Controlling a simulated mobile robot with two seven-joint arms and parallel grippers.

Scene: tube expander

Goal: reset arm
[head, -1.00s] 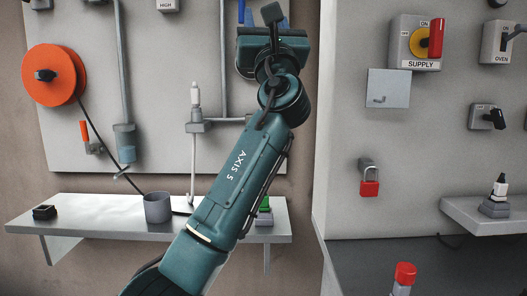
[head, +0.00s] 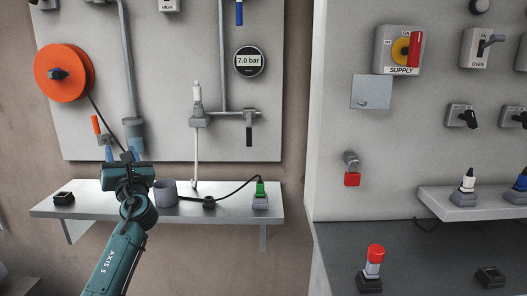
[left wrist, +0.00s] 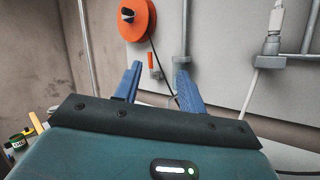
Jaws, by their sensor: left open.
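My left gripper (head: 122,154) is in front of the left end of the wall shelf in the head view, below the orange reel. Its two blue fingers show in the left wrist view (left wrist: 158,88), spread apart with nothing between them. The fingers point toward the wall panel, near the orange-handled valve (left wrist: 156,68) and the grey vertical pipe. My left arm (head: 115,262) comes up from the lower left. My right gripper is not in view.
The shelf (head: 105,205) holds a small black block (head: 64,198), a grey cup (head: 165,192) and a green-topped plug (head: 260,194). An orange reel (head: 78,82) and a round gauge reading 7.0 bar (head: 249,61) are on the panel. A dark counter (head: 425,250) stands at right.

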